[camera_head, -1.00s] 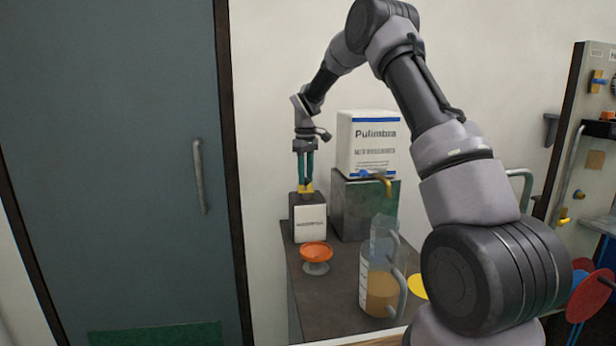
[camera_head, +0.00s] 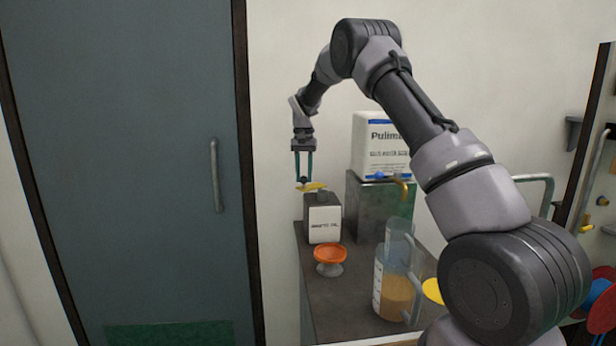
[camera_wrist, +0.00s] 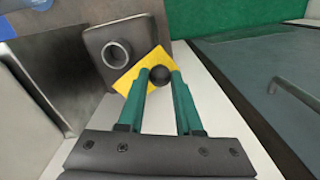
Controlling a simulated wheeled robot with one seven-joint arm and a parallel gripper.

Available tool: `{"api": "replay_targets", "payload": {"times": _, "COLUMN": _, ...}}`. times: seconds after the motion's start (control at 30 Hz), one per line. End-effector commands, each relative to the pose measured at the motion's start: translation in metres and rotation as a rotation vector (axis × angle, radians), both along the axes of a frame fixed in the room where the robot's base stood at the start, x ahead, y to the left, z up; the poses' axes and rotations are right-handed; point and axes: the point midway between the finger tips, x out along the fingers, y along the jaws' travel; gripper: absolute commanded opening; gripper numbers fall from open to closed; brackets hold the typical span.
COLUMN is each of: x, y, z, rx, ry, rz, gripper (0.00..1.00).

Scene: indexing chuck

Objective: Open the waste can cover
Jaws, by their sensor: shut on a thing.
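The waste can (camera_head: 313,214) is a dark grey box with a white label, standing at the far left of the table. Its cover (camera_head: 316,187) is a thin yellow plate with a black knob (camera_wrist: 159,75). My gripper (camera_head: 303,181) points down and is shut on the knob. The cover hangs tilted above the can. In the wrist view the can (camera_wrist: 96,44) shows a round open neck (camera_wrist: 117,53), uncovered, with the yellow cover (camera_wrist: 128,80) beside it, partly overlapping the can top in the picture.
An orange dish on a stand (camera_head: 330,256) is in front of the can. A metal block with a brass tap (camera_head: 365,215) bears a white container (camera_head: 372,150) to the right. A clear jug with amber liquid (camera_head: 397,292) stands at the front. A door (camera_head: 120,170) is at left.

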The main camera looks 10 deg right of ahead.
Motion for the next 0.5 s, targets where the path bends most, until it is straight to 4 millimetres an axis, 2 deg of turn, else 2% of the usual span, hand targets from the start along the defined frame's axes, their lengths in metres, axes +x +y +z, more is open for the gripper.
{"api": "replay_targets", "payload": {"times": 0.2, "x": 0.013, "y": 0.006, "z": -0.001, "rx": 0.0, "ry": -0.001, "rz": -0.183, "gripper": 0.0}}
{"api": "replay_targets", "payload": {"times": 0.5, "x": 0.025, "y": 0.008, "z": -0.001, "rx": 0.0, "ry": 0.0, "rz": -0.362, "gripper": 0.0}}
